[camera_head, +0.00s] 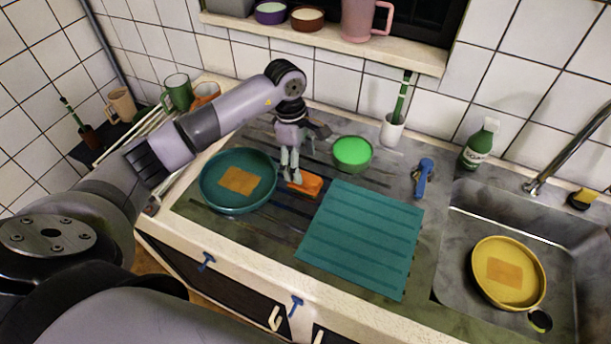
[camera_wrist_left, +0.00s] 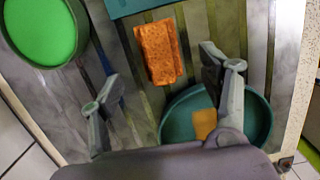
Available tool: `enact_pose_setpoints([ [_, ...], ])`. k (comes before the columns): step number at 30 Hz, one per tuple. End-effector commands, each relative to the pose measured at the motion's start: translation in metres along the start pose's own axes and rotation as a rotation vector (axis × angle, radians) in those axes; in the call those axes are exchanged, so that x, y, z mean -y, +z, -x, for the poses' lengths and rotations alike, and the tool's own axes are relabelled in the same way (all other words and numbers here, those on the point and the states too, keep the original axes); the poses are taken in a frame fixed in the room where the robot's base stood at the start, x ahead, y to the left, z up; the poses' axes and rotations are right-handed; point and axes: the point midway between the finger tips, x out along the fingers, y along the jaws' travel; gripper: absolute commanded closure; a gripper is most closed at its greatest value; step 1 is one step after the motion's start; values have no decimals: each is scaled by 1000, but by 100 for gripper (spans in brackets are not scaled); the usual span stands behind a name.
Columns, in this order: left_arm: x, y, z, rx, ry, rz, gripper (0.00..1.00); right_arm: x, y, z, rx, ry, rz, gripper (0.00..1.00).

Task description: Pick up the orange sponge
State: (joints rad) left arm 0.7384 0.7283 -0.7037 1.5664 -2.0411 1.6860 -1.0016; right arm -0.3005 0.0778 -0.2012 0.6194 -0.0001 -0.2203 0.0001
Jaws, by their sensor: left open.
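The orange sponge (camera_head: 305,183) lies flat on the metal drainboard between the teal plate and the teal mat. It also shows in the left wrist view (camera_wrist_left: 158,52), ahead of and between my fingers. My left gripper (camera_head: 290,174) is open and above the drainboard, beside the sponge's left end in the head view. In the left wrist view its two fingers (camera_wrist_left: 160,92) stand apart with nothing between the tips. I cannot tell the exact height of the fingertips over the board. My right gripper is not in view.
A teal plate (camera_head: 212,194) is left of the sponge and a teal mat (camera_head: 362,236) right of it. A green bowl (camera_head: 352,154) stands behind. Farther right are a blue-handled brush (camera_head: 423,176), a green bottle (camera_head: 479,145) and the sink with a yellow plate (camera_head: 508,291).

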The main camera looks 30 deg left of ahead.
Motion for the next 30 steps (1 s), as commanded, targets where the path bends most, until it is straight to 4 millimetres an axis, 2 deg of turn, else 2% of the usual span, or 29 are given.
enact_pose_setpoints([
  [8,0,1,-19,2,-2,1,30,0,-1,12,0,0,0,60],
  [13,0,2,-41,3,-6,1,30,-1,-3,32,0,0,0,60],
  [18,-1,0,-63,2,-1,1,30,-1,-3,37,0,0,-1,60],
  [26,-2,0,-68,1,1,-1,30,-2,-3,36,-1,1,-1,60],
  [30,-2,0,-67,1,1,0,39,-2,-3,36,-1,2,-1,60],
])
